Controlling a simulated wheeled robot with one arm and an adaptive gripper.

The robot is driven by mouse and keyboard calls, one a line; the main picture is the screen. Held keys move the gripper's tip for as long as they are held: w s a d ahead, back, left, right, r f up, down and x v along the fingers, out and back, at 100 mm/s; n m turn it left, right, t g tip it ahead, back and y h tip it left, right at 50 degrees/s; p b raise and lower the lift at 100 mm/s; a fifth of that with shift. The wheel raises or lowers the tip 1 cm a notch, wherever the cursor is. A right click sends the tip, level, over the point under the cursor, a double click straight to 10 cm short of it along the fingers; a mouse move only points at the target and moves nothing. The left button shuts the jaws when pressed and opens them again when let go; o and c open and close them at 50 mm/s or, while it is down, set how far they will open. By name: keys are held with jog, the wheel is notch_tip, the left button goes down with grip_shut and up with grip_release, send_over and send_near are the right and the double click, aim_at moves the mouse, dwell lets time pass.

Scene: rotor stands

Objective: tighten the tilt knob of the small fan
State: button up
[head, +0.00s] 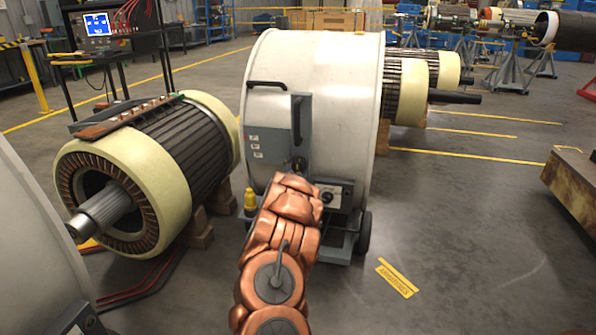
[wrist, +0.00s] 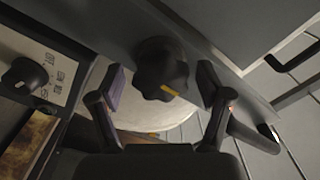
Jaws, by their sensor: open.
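The fan (head: 325,70) is a big pale drum on a wheeled grey frame, in the middle of the head view. Its black lobed tilt knob (wrist: 163,72) has a yellow mark and sits on a grey bracket in the wrist view. My gripper (wrist: 160,84) is open, with one finger on the left of the knob and one on the right. Gaps show on both sides, so the fingers look apart from it. In the head view my copper-coloured arm reaches to the fan's bracket and hides the fingers.
A control panel with a black dial (wrist: 24,76) is left of the knob in the wrist view. A rotor (head: 190,150) on wooden blocks stands left of the fan. Another pale drum edge (head: 25,240) is at the near left. Open floor (head: 470,230) lies to the right.

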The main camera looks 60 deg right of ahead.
jog(key=shift+a+f, duration=0.1)
jog(key=shift+a, duration=0.05)
jog(key=shift+a, duration=0.2)
jog(key=v, duration=1.1)
jog(key=shift+s+a, duration=0.15)
jog(key=shift+a, duration=0.05)
dwell(0.6)
